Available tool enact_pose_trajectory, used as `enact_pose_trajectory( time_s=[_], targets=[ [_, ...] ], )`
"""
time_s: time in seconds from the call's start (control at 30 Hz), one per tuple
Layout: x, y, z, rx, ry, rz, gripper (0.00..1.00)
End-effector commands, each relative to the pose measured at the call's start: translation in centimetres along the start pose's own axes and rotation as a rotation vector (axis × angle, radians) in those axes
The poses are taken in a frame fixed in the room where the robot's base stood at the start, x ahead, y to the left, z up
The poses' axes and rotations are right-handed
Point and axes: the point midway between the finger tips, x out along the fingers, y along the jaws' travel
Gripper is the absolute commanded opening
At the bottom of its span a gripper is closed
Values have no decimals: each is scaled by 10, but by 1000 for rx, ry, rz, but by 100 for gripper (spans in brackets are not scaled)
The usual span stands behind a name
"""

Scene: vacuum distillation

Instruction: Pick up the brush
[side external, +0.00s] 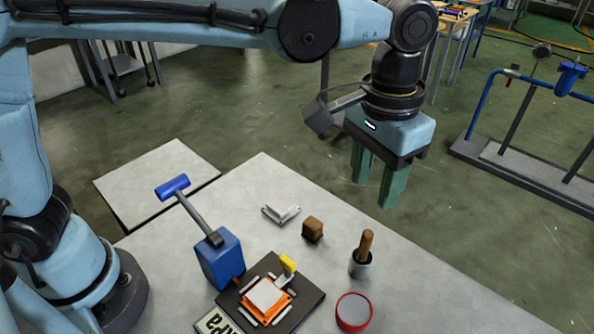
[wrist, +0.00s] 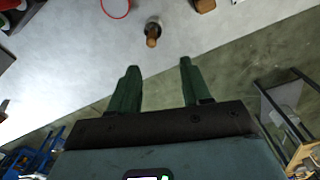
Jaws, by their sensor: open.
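The brush (side external: 366,243) appears to be the brown wooden-handled piece standing upright with its lower end in, or forming, a small grey-black cylinder (side external: 360,266) near the right edge of the table. In the wrist view the brush (wrist: 152,36) shows beyond the fingertips, roughly in line with the gap between them. My gripper (side external: 374,195) is open and empty, its green fingers pointing down, above and behind the brush in the side view. The fingers also show in the wrist view (wrist: 159,66), apart from the brush.
A brown block (side external: 312,230) and a metal bracket (side external: 281,214) lie left of the brush. A red-rimmed round dish (side external: 354,312) sits in front. A blue box with a lever (side external: 219,258) and an orange device on a black plate (side external: 268,298) stand further left.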

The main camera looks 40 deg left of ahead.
Motion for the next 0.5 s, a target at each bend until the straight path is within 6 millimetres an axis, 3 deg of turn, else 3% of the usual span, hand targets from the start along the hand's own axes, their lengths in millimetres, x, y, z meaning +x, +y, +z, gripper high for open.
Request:
enact_pose_trajectory(
  time_s=[0.1, 0.23, 0.5],
  targets=[
    [4, 12, -1, 11, -20, -7, 48],
    [14, 14, -1, 12, -25, -9, 48],
    [55, 13, 0, 11, -24, -8, 48]
  ],
)
